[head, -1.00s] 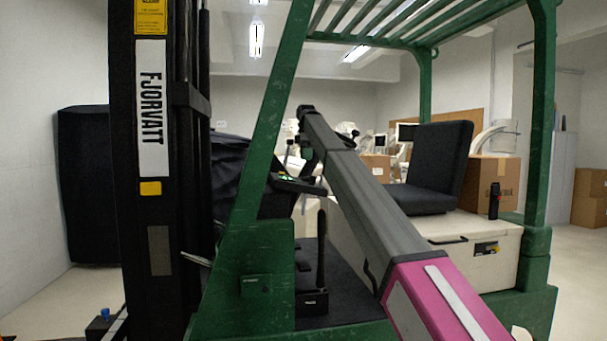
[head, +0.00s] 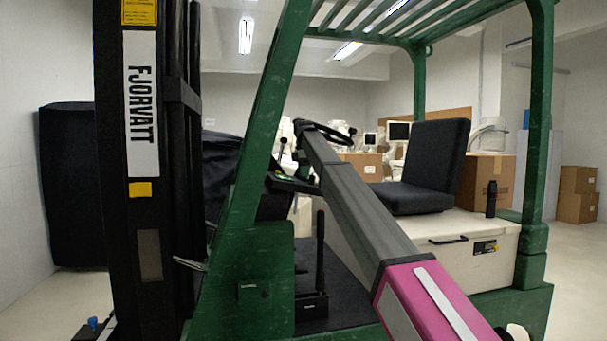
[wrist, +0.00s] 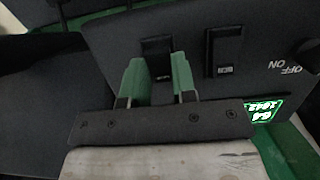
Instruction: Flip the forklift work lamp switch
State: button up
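The forklift's dark dash panel (wrist: 120,45) fills the upper wrist view. It carries two black rocker switches, one (wrist: 157,46) just beyond my fingertips and one (wrist: 225,48) to the right; their labels are too small to read, so I cannot tell which is the work lamp switch. My gripper (wrist: 158,78) has two green fingers, apart with nothing held between them. The left switch lies in line with the gap; I cannot tell whether a finger touches it. In the head view the dash (head: 292,184) shows behind the green post, and the gripper is not clearly visible.
A knob (wrist: 308,50) marked ON and OFF and a lit green display (wrist: 264,108) sit right of the switches. The steering wheel (head: 325,132), seat (head: 425,165), green front post (head: 262,130) and black mast (head: 150,220) surround my arm.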

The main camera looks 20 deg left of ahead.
jog(key=shift+w+d+g+y, duration=0.25)
jog(key=shift+g+y, duration=0.35)
jog(key=shift+y, duration=0.4)
jog(key=shift+g+y, duration=0.5)
jog(key=shift+y, duration=0.3)
jog(key=o, duration=0.9)
jog(key=shift+d+f, duration=0.1)
